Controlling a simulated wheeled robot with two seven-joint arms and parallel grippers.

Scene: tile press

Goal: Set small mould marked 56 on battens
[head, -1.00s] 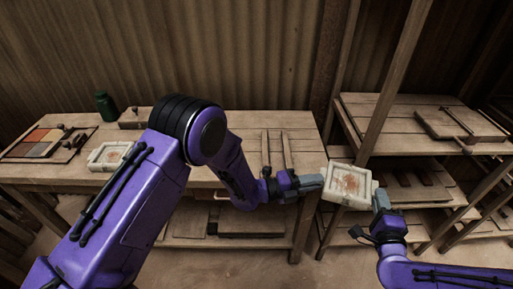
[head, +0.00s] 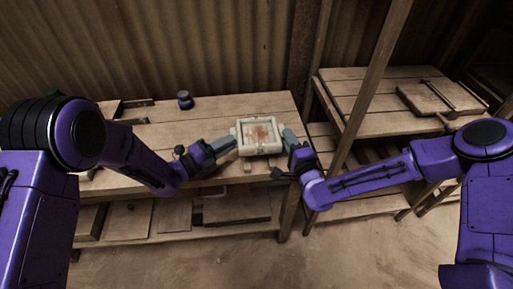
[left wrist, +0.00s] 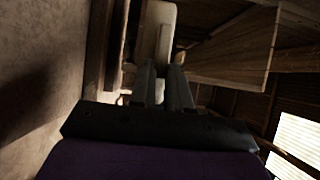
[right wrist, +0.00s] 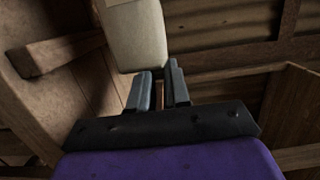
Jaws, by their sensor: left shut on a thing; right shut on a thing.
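A small cream mould (head: 259,146) with a reddish-brown patterned face is between my two grippers, over the right end of the bench. My left gripper (head: 228,146) is shut on its left side and my right gripper (head: 287,137) is shut on its right side. The mould looks about level. Its pale side also shows beyond the fingers in the left wrist view (left wrist: 157,30) and the right wrist view (right wrist: 135,35). No number can be read on it.
The wooden bench (head: 215,112) has free room behind the mould. A small dark blue object (head: 185,100) stands near its back edge. A wooden post (head: 372,85) and a shelf rack (head: 365,90) with a board (head: 426,97) stand to the right. My left arm hides the bench's left part.

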